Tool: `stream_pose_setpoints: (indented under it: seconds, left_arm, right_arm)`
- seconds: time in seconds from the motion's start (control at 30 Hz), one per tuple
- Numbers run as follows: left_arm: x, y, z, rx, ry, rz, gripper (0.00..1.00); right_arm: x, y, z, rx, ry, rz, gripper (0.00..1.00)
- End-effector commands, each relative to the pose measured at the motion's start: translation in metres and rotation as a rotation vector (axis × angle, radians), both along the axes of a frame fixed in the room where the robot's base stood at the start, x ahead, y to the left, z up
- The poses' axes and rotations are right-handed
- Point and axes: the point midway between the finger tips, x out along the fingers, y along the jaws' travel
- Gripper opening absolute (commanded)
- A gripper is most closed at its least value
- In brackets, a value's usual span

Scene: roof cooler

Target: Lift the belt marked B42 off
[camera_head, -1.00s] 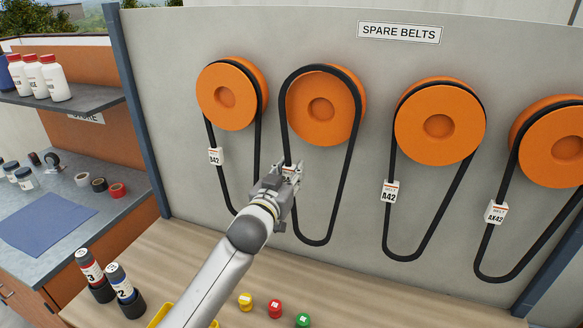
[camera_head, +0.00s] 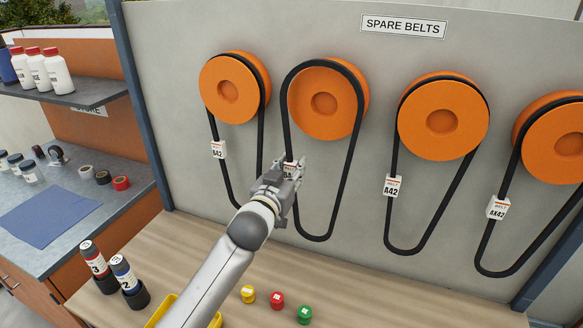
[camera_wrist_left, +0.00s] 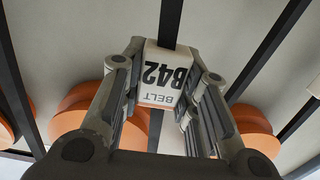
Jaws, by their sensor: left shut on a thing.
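The belt marked B42 (camera_head: 318,238) is the black loop at the second orange pulley (camera_head: 324,103) from the left. Its upper bend stands off the pulley's left side and crosses in front of the face at the right, unlike the neighbouring belts. My left gripper (camera_head: 291,170) is shut on the belt's left strand at its white tag. In the left wrist view the tag (camera_wrist_left: 167,76) reads BELT B42, upside down, between the fingers. The gripper partly covers the tag and strand in the head view. My right gripper is not in view.
Belts hang on the other pulleys: one at left (camera_head: 228,90), A42 (camera_head: 393,187) and AX42 (camera_head: 497,208) at right. The left belt's tag (camera_head: 218,150) is hard to read. Below are a wooden bench (camera_head: 385,290), coloured knobs (camera_head: 277,300), bottles and a yellow tray (camera_head: 163,308).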

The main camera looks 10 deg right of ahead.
Motion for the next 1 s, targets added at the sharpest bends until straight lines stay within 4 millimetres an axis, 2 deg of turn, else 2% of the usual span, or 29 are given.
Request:
stream_pose_setpoints:
  seconds: [1.0]
  left_arm:
    - [-0.032, 0.022, 0.005, -0.001, 0.001, 0.000, 0.00]
  right_arm:
    - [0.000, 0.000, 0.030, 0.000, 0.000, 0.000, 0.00]
